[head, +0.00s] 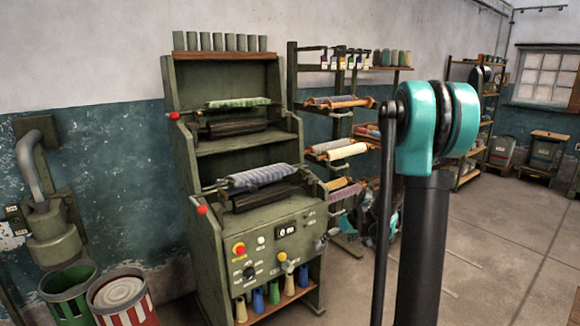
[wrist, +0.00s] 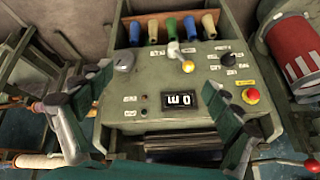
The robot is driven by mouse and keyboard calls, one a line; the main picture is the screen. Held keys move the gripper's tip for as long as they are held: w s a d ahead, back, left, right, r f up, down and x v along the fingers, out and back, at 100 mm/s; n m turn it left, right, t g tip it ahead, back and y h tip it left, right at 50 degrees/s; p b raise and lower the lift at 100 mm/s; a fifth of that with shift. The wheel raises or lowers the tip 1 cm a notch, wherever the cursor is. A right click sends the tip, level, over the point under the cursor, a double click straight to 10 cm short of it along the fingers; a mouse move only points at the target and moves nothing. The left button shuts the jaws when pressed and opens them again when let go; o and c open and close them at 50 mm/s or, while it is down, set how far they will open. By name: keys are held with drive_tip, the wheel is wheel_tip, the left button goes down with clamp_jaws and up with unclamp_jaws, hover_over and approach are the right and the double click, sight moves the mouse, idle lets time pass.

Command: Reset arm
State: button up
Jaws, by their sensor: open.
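My gripper (wrist: 180,98) shows in the wrist view with its two fingers spread wide apart and nothing between them. It faces the control panel (wrist: 168,88) of a green machine, which appears upside down there. I cannot tell how far the fingers are from the panel. In the head view my black and teal arm stands at the right, in front of the shelving. Teal and grey parts of my arm's far end show low behind the arm, beside the machine's right side, and are partly hidden.
The green machine (head: 207,250) holds rollers with cloth; its panel has a red button (head: 238,249), a yellow-tipped lever (head: 283,257) and a small display (head: 286,232). Coloured cones (head: 274,292) sit below. Two bins (head: 120,292) stand left. Open floor (head: 500,245) lies right.

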drive_tip(key=s+d+m+h, duration=0.1)
drive_tip(key=s+m+h, duration=0.2)
drive_tip(key=s, duration=2.6)
drive_tip(key=shift+s+d+m+g+h, duration=0.2)
drive_tip(key=shift+d+m+g+h, duration=0.1)
drive_tip(key=shift+d+g, duration=0.1)
drive_tip(key=shift+a+f, duration=0.1)
